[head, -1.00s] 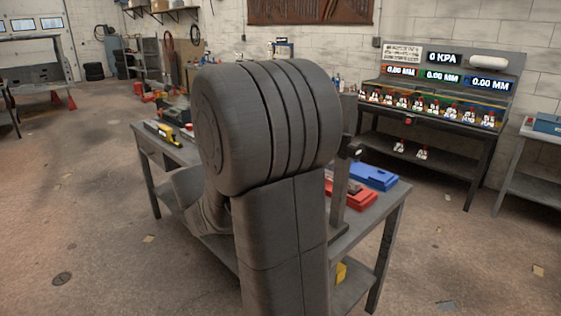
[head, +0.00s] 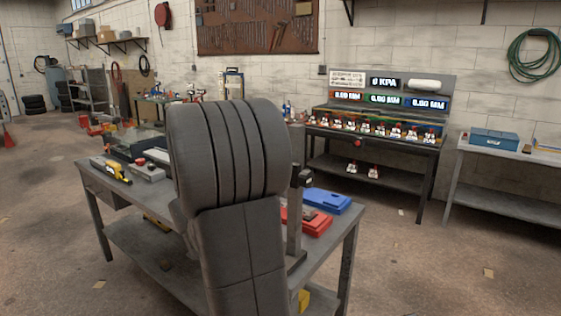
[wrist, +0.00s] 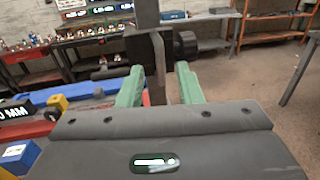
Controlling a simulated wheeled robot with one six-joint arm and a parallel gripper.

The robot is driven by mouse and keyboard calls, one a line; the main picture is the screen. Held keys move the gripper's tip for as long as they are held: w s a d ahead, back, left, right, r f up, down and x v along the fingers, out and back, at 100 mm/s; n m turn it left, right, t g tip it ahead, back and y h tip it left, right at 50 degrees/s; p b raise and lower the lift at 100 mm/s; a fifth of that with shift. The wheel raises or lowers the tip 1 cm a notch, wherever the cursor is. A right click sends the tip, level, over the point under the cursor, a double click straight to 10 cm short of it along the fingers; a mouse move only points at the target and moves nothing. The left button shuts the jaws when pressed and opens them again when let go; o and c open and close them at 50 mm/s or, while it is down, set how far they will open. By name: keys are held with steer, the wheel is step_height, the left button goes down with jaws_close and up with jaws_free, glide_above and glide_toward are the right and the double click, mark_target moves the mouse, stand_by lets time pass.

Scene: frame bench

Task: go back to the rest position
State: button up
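In the wrist view, my gripper (wrist: 160,75) shows two green fingers standing apart, with a gap between them. A grey upright post (wrist: 147,14) with a dark clamp block (wrist: 186,43) shows beyond and between the fingertips. I cannot tell how close they are to it. Nothing is clearly gripped. In the head view, my large dark arm link fills the middle and hides my gripper. The post (head: 294,215) stands on the workbench (head: 335,232) just right of my arm.
A red case (head: 318,226) and a blue case (head: 328,200) lie on the workbench's right part. A yellow-and-black tool (head: 112,171) lies at its left. A display bench (head: 385,140) stands behind, and a side table (head: 510,150) at right. The floor on the right is mostly clear.

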steer(key=shift+x, duration=1.9)
steer(key=shift+s+a, duration=0.1)
steer(key=b+v, duration=0.1)
steer(key=v, duration=1.2)
steer(key=f+x, duration=0.1)
steer(key=x, duration=1.3)
steer(key=f+b, duration=0.4)
steer(key=f, duration=0.3)
steer(key=f+b, duration=0.4)
steer(key=f, duration=0.4)
steer(key=f+b, duration=0.5)
steer(key=f, duration=0.3)
steer(key=shift+s+a, duration=0.25)
steer(key=shift+s, duration=0.05)
steer(key=r+v, duration=0.1)
steer(key=v, duration=0.8)
steer(key=shift+a+p, duration=0.15)
steer(key=shift+p, duration=0.3)
